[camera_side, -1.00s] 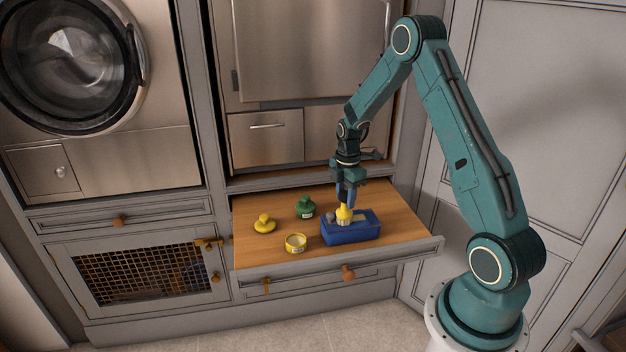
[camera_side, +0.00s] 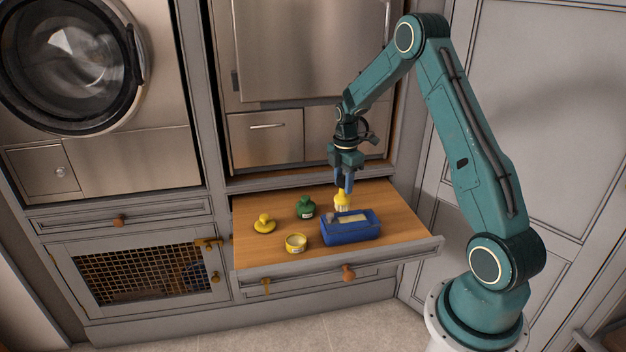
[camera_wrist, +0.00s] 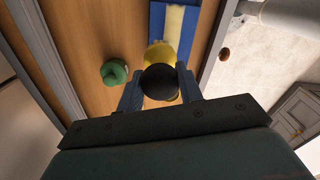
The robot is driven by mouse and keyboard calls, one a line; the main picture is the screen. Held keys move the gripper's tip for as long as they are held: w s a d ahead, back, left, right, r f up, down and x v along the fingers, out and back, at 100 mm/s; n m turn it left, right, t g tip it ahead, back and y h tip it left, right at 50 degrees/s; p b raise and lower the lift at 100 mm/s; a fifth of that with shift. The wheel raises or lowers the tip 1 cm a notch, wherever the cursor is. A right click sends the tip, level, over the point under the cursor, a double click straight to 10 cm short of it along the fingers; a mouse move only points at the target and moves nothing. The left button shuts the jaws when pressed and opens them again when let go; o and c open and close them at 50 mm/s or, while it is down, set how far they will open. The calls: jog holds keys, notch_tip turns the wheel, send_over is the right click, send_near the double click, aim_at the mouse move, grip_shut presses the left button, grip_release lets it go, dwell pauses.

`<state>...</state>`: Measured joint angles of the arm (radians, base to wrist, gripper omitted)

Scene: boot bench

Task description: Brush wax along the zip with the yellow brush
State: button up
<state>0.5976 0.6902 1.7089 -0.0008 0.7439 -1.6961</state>
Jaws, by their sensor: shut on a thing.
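My gripper (camera_side: 343,184) is shut on the yellow brush (camera_side: 341,201), whose pale bristles point down. The brush hangs just above or behind the blue block (camera_side: 350,232), apart from its top as far as I can tell. A pale strip runs along the block's top; this may be the zip. In the wrist view the yellow brush (camera_wrist: 162,57) with its dark knob sits between my fingers, over the near end of the blue block (camera_wrist: 188,24) and its pale strip. An open yellow tin (camera_side: 296,243) with pale contents stands left of the block.
A green bottle or jar (camera_side: 305,207) stands behind the tin on the wooden board (camera_side: 395,215). A small yellow knobbed piece (camera_side: 264,224), perhaps the lid, lies at the left. The board's right part is clear.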

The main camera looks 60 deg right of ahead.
jog(key=shift+r, duration=2.45)
